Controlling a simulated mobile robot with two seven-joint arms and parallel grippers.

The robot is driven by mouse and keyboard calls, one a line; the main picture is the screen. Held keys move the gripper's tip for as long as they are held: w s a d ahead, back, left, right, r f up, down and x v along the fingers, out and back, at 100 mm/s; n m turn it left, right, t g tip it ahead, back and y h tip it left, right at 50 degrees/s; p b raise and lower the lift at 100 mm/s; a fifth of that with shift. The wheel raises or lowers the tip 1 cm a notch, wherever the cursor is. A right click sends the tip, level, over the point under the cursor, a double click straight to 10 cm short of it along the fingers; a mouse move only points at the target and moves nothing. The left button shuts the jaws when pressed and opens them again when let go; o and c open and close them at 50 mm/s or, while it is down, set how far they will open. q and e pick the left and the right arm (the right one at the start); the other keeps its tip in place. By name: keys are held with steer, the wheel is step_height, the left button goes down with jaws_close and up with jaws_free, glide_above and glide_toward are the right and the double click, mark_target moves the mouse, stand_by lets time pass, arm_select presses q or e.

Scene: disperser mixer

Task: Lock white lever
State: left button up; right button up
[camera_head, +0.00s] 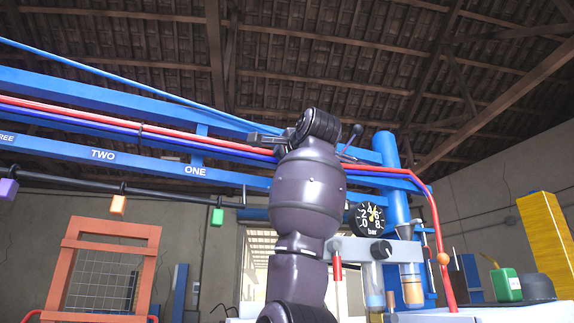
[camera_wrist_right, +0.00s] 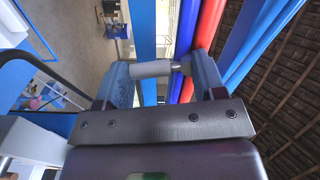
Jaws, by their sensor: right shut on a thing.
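The white lever (camera_wrist_right: 152,69) shows in the right wrist view as a short pale cylinder lying crosswise between the two blue-grey fingers of my right gripper (camera_wrist_right: 165,78). The right gripper is shut on it. In the head view my dark right arm rises in the middle, and its gripper (camera_head: 265,139) points left at the level of the red and blue pipes. There I cannot make out the lever, which the gripper seems to hide. My left gripper is in neither view.
Blue beams (camera_head: 75,150) and a red pipe (camera_head: 70,113) run close behind the gripper. A black-knobbed lever (camera_head: 352,138) stands just right of my wrist. A pressure gauge (camera_head: 369,218) sits lower right. Coloured blocks, one green (camera_head: 217,217), hang from a dark rail at left.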

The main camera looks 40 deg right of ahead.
steer(key=shift+w+a+m, duration=0.1)
steer(key=shift+a+m, duration=0.2)
steer(key=shift+m, duration=0.8)
steer(key=o, duration=0.9)
steer(key=b+v, duration=0.2)
steer(key=v, duration=0.9)
steer(key=shift+w, duration=0.1)
